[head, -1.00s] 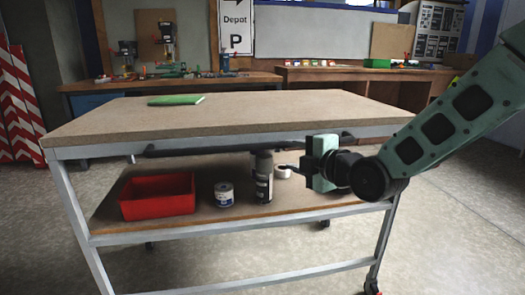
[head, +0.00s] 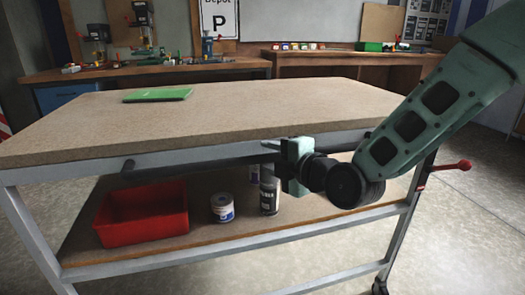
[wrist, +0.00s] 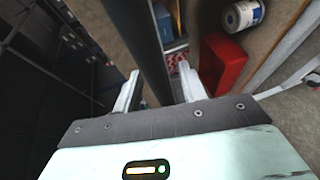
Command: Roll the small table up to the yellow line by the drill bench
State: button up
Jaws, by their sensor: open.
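The small table (head: 270,105) has a speckled tan top, a grey metal frame and a lower shelf; one castor (head: 380,287) shows at the lower right. A dark handle bar (head: 200,165) runs along its near side under the top. My gripper (head: 271,146) is at this bar, right of its middle. In the wrist view the bar (wrist: 143,45) passes between the open fingers (wrist: 157,88), with gaps visible beside it. The drill bench (head: 160,70) stands behind the table at the back left, with drill presses on it. No yellow line shows; the floor before the bench is hidden.
A green book-like item (head: 157,95) lies on the top. The shelf carries a red bin (head: 143,215), a white can (head: 222,208) and a dark spray can (head: 269,192). A red-knobbed lever (head: 450,166) sticks out at the right. Another bench (head: 340,62) stands behind. Floor at the right is clear.

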jog(key=shift+w+a, duration=0.15)
grip_shut()
